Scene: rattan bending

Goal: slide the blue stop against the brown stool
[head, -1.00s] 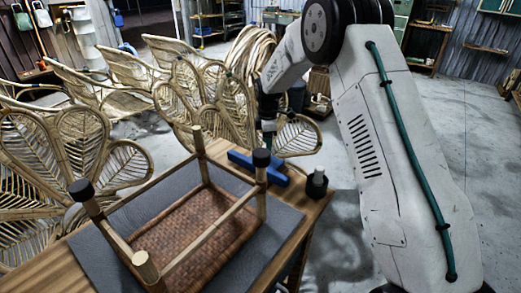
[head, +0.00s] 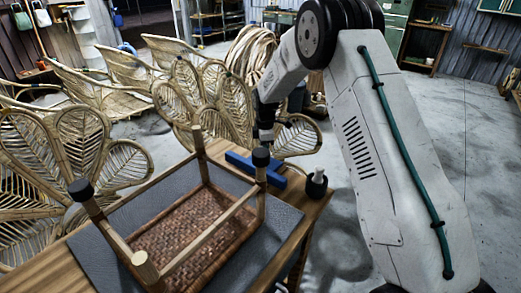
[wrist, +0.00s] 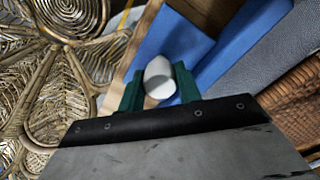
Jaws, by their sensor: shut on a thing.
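The brown stool (head: 185,228) lies upside down on a grey mat, legs up, its woven seat underneath. The woven part also shows at the right edge of the wrist view (wrist: 302,90). The blue stop (head: 238,160) lies on the table beyond the stool's far right side; it fills the upper middle of the wrist view (wrist: 235,60). My gripper (wrist: 158,85) has its green fingers shut on a pale rounded knob (wrist: 159,72) over the blue stop. In the head view a capped stool leg partly hides the stop. A strip of grey mat shows between stop and woven seat in the wrist view.
The wooden table (head: 50,265) carries the grey mat (head: 90,262). A small dark bottle (head: 317,186) stands at the table's right edge, near the stop. Rattan chairs (head: 195,95) stand close behind the table. Open floor lies at the right.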

